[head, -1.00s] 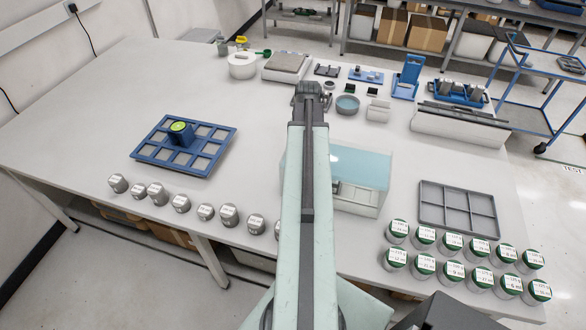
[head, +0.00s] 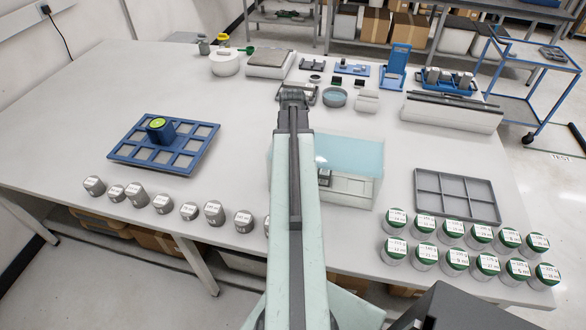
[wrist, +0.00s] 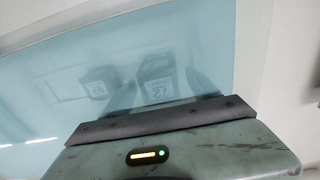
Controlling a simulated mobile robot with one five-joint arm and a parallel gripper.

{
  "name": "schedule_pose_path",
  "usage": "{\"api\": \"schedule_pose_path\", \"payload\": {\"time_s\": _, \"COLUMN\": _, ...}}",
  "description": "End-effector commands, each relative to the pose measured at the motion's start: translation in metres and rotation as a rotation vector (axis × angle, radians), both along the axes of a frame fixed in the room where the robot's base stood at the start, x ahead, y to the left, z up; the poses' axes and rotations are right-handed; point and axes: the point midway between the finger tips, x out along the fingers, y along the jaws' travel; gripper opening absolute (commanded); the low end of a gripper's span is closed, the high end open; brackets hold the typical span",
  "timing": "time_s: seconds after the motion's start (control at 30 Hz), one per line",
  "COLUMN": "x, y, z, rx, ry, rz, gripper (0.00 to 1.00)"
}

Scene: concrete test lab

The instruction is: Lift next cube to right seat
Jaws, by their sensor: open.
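Two dark grey cubes with white number labels show dimly in the wrist view, behind a pale blue see-through panel. One cube (wrist: 158,83) is near the middle, the other cube (wrist: 97,84) to its left. The panel looks like the teal top of the clear-walled box (head: 352,152) in the head view. My gripper (wrist: 165,72) is open; its dark fingers show faintly on either side of the middle cube. I cannot tell whether they touch it. In the head view my arm hides the gripper and the box's left part. I cannot make out the right seat.
A blue compartment tray (head: 190,155) holding a green-topped piece is at left. Several silver weights (head: 162,203) line the front edge. A grey divided tray (head: 457,196) and several green-topped cans (head: 456,259) stand at right.

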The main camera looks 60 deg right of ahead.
Motion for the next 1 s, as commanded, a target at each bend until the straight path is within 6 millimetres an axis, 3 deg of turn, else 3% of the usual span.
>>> {"api": "schedule_pose_path", "payload": {"time_s": 0.17, "x": 0.000, "y": 0.000, "z": 0.002, "rx": 0.000, "ry": 0.000, "rz": -0.001, "gripper": 0.68}}
{"api": "schedule_pose_path", "payload": {"time_s": 0.4, "x": 0.000, "y": 0.000, "z": 0.002, "rx": 0.000, "ry": 0.000, "rz": -0.001, "gripper": 0.01}}
{"api": "schedule_pose_path", "payload": {"time_s": 0.77, "x": -0.001, "y": -0.001, "z": 0.008, "rx": 0.000, "ry": 0.000, "rz": -0.002, "gripper": 0.00}}
{"api": "schedule_pose_path", "payload": {"time_s": 1.0, "x": -0.001, "y": -0.001, "z": 0.048, "rx": 0.000, "ry": 0.000, "rz": -0.003, "gripper": 0.00}}
